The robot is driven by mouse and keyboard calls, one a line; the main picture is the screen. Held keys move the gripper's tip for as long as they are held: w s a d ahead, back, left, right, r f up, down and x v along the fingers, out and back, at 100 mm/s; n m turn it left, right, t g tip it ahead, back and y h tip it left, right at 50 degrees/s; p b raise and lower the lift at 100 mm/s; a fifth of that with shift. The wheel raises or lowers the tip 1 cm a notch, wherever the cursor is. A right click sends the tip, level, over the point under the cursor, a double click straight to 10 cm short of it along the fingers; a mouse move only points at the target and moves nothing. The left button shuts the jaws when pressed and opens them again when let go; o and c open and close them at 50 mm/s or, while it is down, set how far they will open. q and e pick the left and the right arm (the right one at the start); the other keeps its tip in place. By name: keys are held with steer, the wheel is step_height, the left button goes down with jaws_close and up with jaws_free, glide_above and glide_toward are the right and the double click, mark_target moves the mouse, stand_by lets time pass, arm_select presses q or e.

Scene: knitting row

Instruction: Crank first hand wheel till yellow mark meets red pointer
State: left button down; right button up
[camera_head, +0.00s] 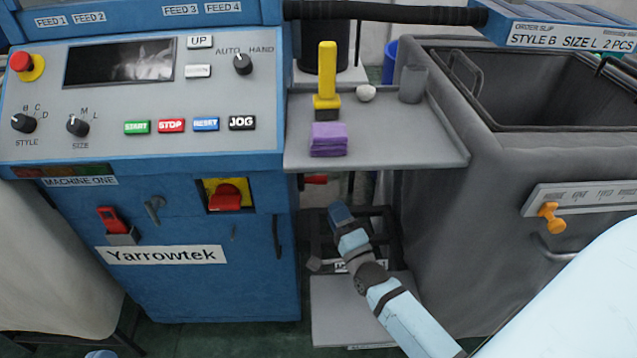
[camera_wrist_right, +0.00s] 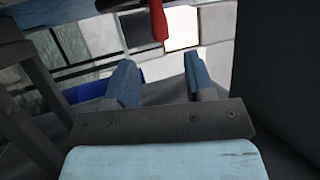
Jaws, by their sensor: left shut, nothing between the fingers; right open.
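A red handle (camera_head: 315,180) sticks out beneath the grey shelf, beside the blue machine. In the right wrist view a red handle (camera_wrist_right: 158,20) hangs beyond the fingertips, roughly between them in the picture and apart from them. I cannot tell whether it belongs to the hand wheel; no wheel rim, yellow mark or red pointer can be made out. My right gripper (camera_head: 340,212) is below the shelf, lower than the handle. In the wrist view it (camera_wrist_right: 162,82) is open and empty. My left gripper cannot be made out; only a light blue bit shows at the bottom left edge.
The grey shelf (camera_head: 445,158) overhangs the gap and carries a purple block (camera_head: 328,140), a yellow-handled tool (camera_head: 327,80) and small items. The blue machine cabinet (camera_head: 200,285) bounds the gap on the left, a grey bin (camera_head: 455,235) on the right.

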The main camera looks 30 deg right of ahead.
mark_target(319, 177)
steer(key=b+x, duration=0.1)
steer(key=x, duration=0.8)
steer(key=shift+w+b, duration=0.25)
steer(key=shift+b, duration=0.1)
arm_select(q)
steer(key=shift+s+d+r+h, duration=0.1)
steer(key=shift+d+r+h, duration=0.1)
steer(key=shift+d+h, duration=0.2)
arm_select(e)
steer(key=shift+w+r, duration=0.1)
steer(key=shift+w, duration=0.25)
jaws_close()
steer(key=shift+r+p, duration=0.4)
steer(key=shift+p, duration=0.45)
steer(key=g+p, duration=0.1)
steer(key=p, duration=0.2)
steer(key=shift+r+p, duration=0.3)
arm_select(q)
steer(key=a+f+g+y, duration=0.2)
steer(key=a+f+y, duration=0.1)
steer(key=f, duration=0.3)
steer(key=shift+f+g, duration=0.15)
steer(key=shift+g, duration=0.25)
